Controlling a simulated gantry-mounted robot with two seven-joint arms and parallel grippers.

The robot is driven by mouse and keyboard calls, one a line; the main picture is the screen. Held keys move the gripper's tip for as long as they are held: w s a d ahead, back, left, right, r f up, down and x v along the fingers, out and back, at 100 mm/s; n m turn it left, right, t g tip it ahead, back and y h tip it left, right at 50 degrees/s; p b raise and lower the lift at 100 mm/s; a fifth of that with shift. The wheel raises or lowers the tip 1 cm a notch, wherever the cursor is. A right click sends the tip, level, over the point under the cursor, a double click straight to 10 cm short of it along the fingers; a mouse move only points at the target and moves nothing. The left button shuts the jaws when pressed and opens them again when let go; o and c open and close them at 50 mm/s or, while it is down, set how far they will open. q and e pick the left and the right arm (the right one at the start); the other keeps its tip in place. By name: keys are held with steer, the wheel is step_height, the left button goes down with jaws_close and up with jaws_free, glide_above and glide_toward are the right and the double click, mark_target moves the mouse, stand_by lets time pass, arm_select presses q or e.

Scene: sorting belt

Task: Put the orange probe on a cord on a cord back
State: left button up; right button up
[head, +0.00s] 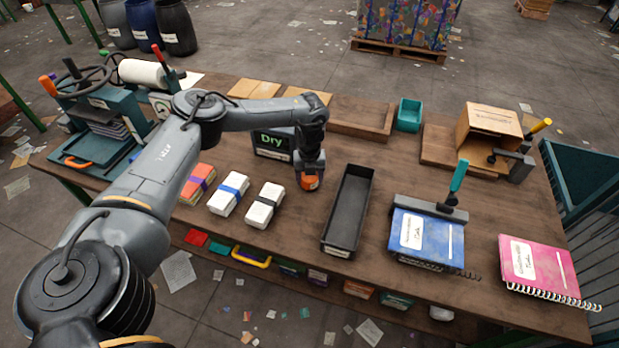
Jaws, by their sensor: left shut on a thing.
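My left gripper (309,172) points down above the wooden table, in the middle of the head view. It is shut on the orange probe (310,183), which shows as a small orange piece below the fingers. The cord cannot be made out. Just left of the gripper stands a dark moisture meter (271,145) whose green display reads "Dry". My arm hides part of the space around it. Whether the probe touches the table top is not clear. My right gripper is not in view.
Banded paper bundles (228,194) lie left of the gripper. A long black tray (348,211) is to its right, then a clamped blue notebook (426,237) and a pink notebook (538,266). A press (103,120) stands far left. Bare table lies between gripper and tray.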

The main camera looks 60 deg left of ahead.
arm_select(q)
steer(key=o, duration=1.2)
steer(key=shift+f, duration=0.1)
steer(key=shift+c, duration=0.2)
steer(key=shift+r, duration=0.4)
step_height(320, 180, up, 12)
steer(key=p, duration=0.2)
steer(key=shift+f+p, duration=0.25)
steer(key=shift+p, duration=0.1)
